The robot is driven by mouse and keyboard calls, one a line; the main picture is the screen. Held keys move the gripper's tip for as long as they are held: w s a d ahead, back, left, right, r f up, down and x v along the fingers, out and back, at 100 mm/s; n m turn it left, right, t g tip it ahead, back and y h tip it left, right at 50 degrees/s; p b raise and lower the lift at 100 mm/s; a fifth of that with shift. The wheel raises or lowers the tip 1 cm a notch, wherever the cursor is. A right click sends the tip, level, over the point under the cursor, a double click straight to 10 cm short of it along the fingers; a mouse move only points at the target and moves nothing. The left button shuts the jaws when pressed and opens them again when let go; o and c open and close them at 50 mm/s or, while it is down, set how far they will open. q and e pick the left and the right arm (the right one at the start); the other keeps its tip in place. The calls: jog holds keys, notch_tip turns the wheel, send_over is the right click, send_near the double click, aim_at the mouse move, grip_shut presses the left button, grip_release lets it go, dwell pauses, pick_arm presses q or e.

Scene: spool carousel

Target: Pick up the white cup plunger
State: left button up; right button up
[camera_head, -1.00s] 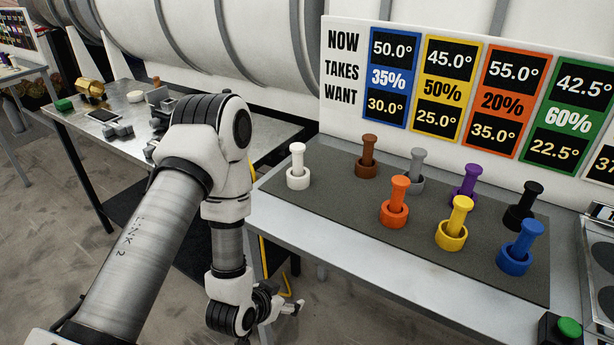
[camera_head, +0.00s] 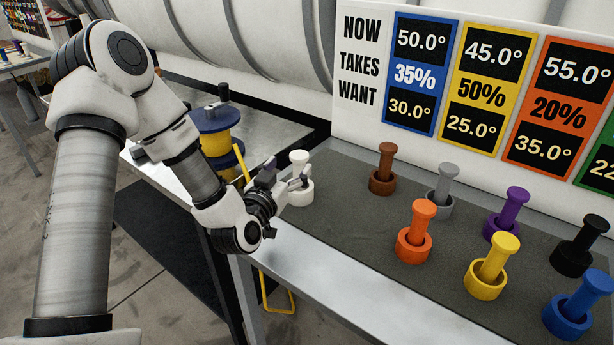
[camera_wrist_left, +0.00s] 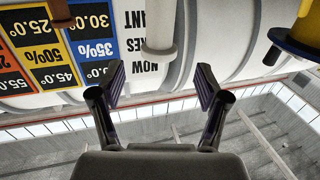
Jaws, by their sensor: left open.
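The white cup plunger (camera_head: 299,192) stands upright in its cup at the left end of the dark mat (camera_head: 345,225). My left gripper (camera_head: 284,174) is open beside it, with its fingers at the height of the stem and partly in front of it. In the left wrist view, which is upside down, the white plunger's stem and knob (camera_wrist_left: 159,32) show beyond and between the open fingertips (camera_wrist_left: 161,84). No grip on it shows. My right gripper is not in view.
The brown plunger (camera_head: 384,168) is nearest to the white one. Orange (camera_head: 418,232), grey (camera_head: 442,190) and several other plungers stand further right. A blue and yellow spool (camera_head: 216,138) stands behind my left arm. The sign board (camera_head: 362,65) rises behind the mat.

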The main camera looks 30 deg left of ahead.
aim_at(295, 160)
pick_arm(q)
jog(key=w, duration=0.2)
jog(key=w+p, duration=0.1)
jog(key=w, duration=0.1)
jog(key=w+a, duration=0.1)
jog(key=w, duration=0.1)
jog(key=shift+w, duration=0.15)
jog(key=shift+s+r, duration=0.15)
jog(key=shift+s, duration=0.15)
jog(key=shift+c, duration=0.7)
jog(key=shift+w, duration=0.1)
grip_shut()
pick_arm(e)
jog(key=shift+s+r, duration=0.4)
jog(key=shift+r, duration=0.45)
